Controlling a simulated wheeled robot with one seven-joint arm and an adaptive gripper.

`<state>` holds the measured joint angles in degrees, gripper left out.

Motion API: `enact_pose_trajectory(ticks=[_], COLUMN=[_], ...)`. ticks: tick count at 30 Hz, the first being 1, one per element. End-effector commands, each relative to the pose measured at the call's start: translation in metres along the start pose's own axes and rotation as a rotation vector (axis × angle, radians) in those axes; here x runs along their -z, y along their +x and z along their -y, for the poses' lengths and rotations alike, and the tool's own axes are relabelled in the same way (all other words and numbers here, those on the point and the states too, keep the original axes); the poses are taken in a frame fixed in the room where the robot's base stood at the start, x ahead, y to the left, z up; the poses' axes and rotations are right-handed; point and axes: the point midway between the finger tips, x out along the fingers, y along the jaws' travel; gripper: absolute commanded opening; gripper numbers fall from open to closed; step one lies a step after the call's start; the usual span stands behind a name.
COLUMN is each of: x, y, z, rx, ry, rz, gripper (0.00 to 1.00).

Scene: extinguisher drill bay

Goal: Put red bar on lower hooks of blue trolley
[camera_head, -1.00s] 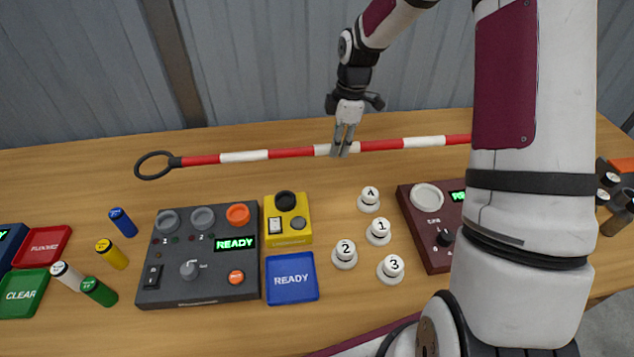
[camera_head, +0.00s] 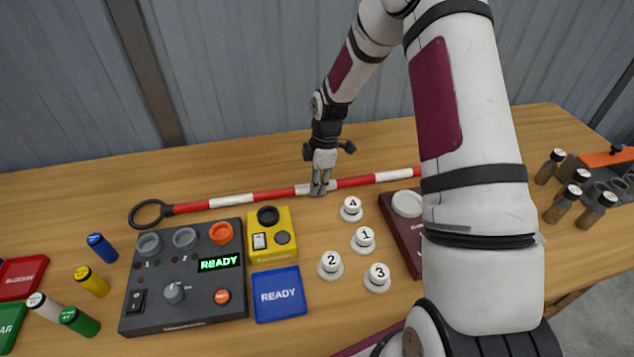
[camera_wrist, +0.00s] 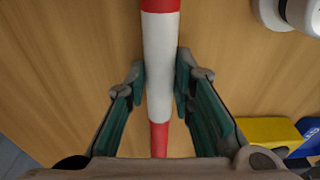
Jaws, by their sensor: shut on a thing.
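The red bar (camera_head: 274,194) is a long rod with red and white bands and a black ring (camera_head: 150,214) at its left end. It runs across the wooden bench behind the consoles. My gripper (camera_head: 319,191) points down and is shut on a white band of it. In the wrist view, the finger pads (camera_wrist: 160,85) flank the white part of the bar (camera_wrist: 160,60). The bar's right end is hidden behind my arm. I cannot tell whether the bar touches the bench. No blue trolley or hooks show.
In front of the bar stand a dark console (camera_head: 190,290), a yellow box (camera_head: 272,248), a blue READY pad (camera_head: 278,294), several white numbered knobs (camera_head: 331,265) and a maroon console (camera_head: 401,235). Several bottles (camera_head: 563,204) stand at the right. The back strip of the bench (camera_head: 230,165) is clear.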

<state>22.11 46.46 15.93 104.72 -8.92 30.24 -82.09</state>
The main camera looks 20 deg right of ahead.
Motion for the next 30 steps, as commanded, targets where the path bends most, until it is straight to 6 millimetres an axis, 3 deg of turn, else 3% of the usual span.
enact_pose_trajectory(ticks=[4,5,7,20,30], x=[0.0,0.0,0.0,0.0,-0.001], y=[0.003,0.003,0.003,-0.006,-0.07], z=[0.0,0.0,0.0,-0.001,-0.001], rx=[0.0,0.001,0.001,-0.002,-0.004], ry=[0.0,0.0,0.0,0.001,0.002], rz=[0.0,0.0,0.0,0.0,0.0], gripper=[0.0,0.27,0.43,0.43,0.43])
